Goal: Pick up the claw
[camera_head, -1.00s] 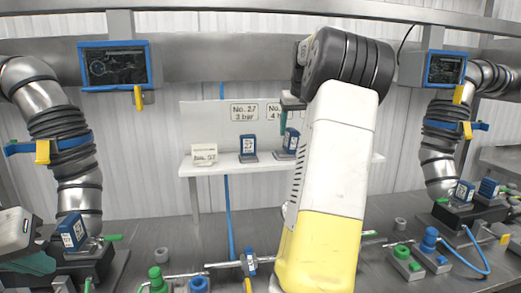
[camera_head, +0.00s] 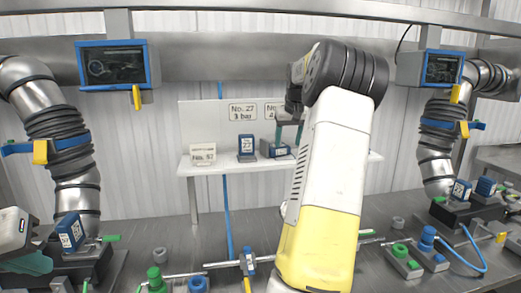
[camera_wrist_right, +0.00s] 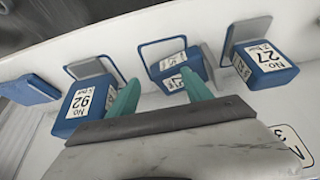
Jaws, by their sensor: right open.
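The task's claw is not clearly identifiable; small blue labelled blocks stand on the white shelf. One upright block (camera_head: 247,145) sits left of my right gripper (camera_head: 288,136). Another block (camera_head: 276,151) lies just below the gripper's teal fingers and looks turned or tipped. In the right wrist view the open fingers (camera_wrist_right: 161,79) point at this middle block (camera_wrist_right: 174,72); contact cannot be told. The blocks marked 92 (camera_wrist_right: 86,104) and 27 (camera_wrist_right: 263,65) are to either side. My left gripper (camera_head: 28,262) is at the lower left, its jaw state unclear.
The white shelf (camera_head: 222,165) carries a small sign (camera_head: 203,155). Below, the grey bench (camera_head: 140,237) holds green and blue fittings, rods and hoses. Machines with ribbed ducts and screens (camera_head: 115,65) stand at both sides. My right arm hides part of the shelf.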

